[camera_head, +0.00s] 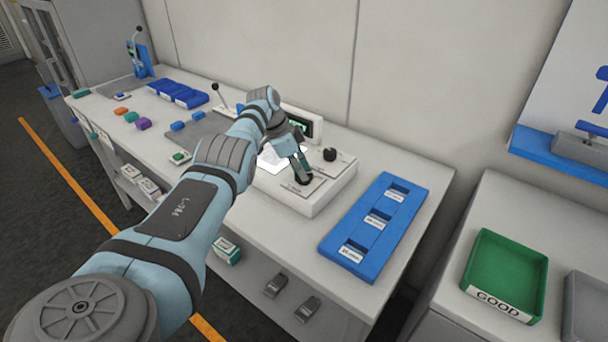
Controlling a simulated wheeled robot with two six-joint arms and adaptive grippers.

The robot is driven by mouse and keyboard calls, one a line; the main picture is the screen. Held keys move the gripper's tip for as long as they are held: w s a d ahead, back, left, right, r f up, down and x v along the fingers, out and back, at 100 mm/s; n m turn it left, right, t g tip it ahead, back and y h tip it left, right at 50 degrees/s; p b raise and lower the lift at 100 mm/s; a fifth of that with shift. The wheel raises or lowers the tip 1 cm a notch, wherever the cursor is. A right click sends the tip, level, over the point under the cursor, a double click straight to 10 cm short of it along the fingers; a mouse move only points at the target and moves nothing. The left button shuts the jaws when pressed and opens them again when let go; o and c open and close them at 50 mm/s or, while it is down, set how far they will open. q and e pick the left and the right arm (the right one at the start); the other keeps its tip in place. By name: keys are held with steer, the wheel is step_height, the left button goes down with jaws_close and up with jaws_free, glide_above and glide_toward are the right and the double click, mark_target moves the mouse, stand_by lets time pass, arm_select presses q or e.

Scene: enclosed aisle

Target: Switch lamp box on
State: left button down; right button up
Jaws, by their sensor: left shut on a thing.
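The lamp box (318,199) is a low white box on the workbench, with a bright white panel (272,160) on its top. Two dark knobs sit on its right part. The far knob (330,154) is free. My left gripper (303,173) reaches down over the near knob (304,180) and is shut on it. The fingers and wrist cover part of that knob and of the panel. A small green display (300,126) stands behind, partly hidden by my wrist. My right gripper is not in view.
A blue tray (341,243) with labelled slots lies right of the lamp box. Blue bins (180,93) and small coloured parts lie at the bench's far left. A green GOOD tray (507,274) is on the right-hand cabinet. A wall stands behind the bench.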

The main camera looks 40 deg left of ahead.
arm_select(q)
steer(key=shift+d+f, duration=0.15)
steer(key=c, duration=1.6)
jaws_free()
steer(key=shift+c, duration=0.2)
steer(key=shift+o, duration=0.2)
steer(key=v, duration=1.2)
steer(key=shift+w+d, duration=0.15)
